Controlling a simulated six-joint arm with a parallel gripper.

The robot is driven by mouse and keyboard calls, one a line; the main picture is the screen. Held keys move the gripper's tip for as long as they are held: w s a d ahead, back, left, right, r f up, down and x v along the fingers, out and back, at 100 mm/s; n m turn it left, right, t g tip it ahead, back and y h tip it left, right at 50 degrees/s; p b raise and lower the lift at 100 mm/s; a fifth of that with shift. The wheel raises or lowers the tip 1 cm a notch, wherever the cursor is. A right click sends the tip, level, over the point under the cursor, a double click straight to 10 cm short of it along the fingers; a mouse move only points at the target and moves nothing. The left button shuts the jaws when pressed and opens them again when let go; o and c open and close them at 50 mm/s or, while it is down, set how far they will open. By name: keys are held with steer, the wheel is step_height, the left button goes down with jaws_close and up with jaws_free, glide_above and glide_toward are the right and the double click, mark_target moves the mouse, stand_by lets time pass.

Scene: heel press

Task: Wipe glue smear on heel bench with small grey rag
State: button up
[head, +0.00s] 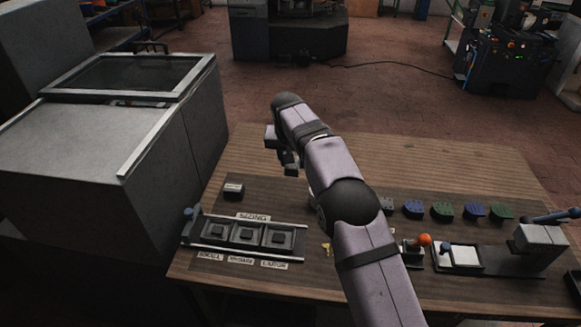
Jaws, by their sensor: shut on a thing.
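My gripper (287,164) is above the wooden bench (440,165), left of its middle, and is shut. A small grey piece at its fingertips is hard to tell from the fingers; I take it for the grey rag. A small yellow patch (326,248), which looks like the glue smear, lies on the dark mat between the tray and my arm. My gripper is up and to the left of this patch in the picture, well apart from it. My arm may hide part of the area beside the patch.
A tray (205,231) with dark blocks in compartments and labels stands at the front left. A small dark block (233,188) sits behind it. Several coloured heel pieces (442,210) line the right. An orange knob (424,240) and a press fixture (540,240) stand there. A grey cabinet (150,140) flanks the left.

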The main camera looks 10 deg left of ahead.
mark_target(298, 163)
steer(key=shift+w+d+r, duration=0.15)
steer(key=shift+w+r, duration=0.05)
steer(key=shift+r, duration=1)
steer(key=shift+w+d+r, duration=0.1)
steer(key=shift+w+r, duration=0.1)
steer(key=shift+r, duration=0.95)
steer(key=shift+s+d+r+p, duration=0.15)
steer(key=shift+d+r, duration=0.1)
steer(key=shift+r, duration=0.6)
steer(key=shift+s+d+r+p, duration=0.15)
steer(key=shift+d+r, duration=0.1)
steer(key=shift+r, duration=0.55)
steer(key=shift+s+d+r, duration=0.15)
steer(key=shift+d+r, duration=0.15)
steer(key=shift+r, duration=0.25)
steer(key=shift+s+d+r, duration=0.15)
steer(key=shift+d+r, duration=0.15)
steer(key=shift+r, duration=0.2)
steer(key=shift+s+r, duration=0.1)
